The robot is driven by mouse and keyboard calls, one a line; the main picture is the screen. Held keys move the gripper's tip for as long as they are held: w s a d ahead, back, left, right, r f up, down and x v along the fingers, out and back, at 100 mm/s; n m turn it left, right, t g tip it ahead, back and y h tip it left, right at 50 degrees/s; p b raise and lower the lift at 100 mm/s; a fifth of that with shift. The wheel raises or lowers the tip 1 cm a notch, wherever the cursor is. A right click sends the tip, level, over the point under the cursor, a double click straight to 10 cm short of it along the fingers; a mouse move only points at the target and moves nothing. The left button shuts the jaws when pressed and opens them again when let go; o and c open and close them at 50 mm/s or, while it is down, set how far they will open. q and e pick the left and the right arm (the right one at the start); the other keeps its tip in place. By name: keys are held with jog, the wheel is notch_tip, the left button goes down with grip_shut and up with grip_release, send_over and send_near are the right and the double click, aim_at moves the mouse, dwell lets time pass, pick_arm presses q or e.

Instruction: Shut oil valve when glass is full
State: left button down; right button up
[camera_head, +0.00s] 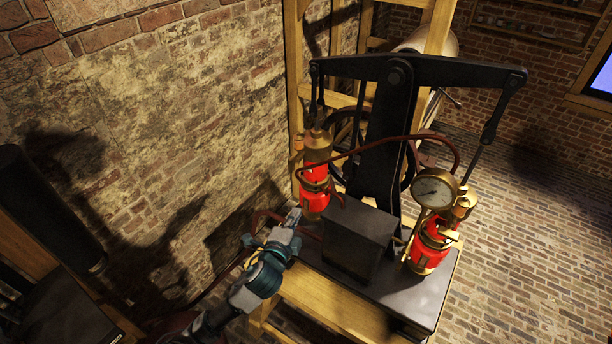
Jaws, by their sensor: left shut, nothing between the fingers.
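A black beam machine (378,150) stands on a dark base plate over a wooden frame. It has two red and brass cylinders, one on the left (316,175) and one on the right (428,246). A round gauge (435,188) sits above the right cylinder. My left gripper (294,218) is shut and empty, just in front of and below the left cylinder, near a dark red hose. I cannot make out a glass or tell which part is the oil valve. My right gripper is not in view.
A brick wall (150,130) runs close along the left. A black box (357,240) stands on the base plate between the cylinders. Wooden posts (296,90) rise behind the machine. The brick floor (525,230) at the right is clear.

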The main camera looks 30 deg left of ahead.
aim_at(292, 164)
pick_arm(q)
notch_tip(292, 164, up, 5)
jog(key=m+t, duration=0.1)
jog(key=w+a, duration=0.5)
jog(key=w, duration=0.4)
jog(key=shift+w+a, duration=0.15)
jog(key=shift+a, duration=0.05)
jog(key=shift+w+d+f, duration=0.1)
jog(key=shift+w+f, duration=0.05)
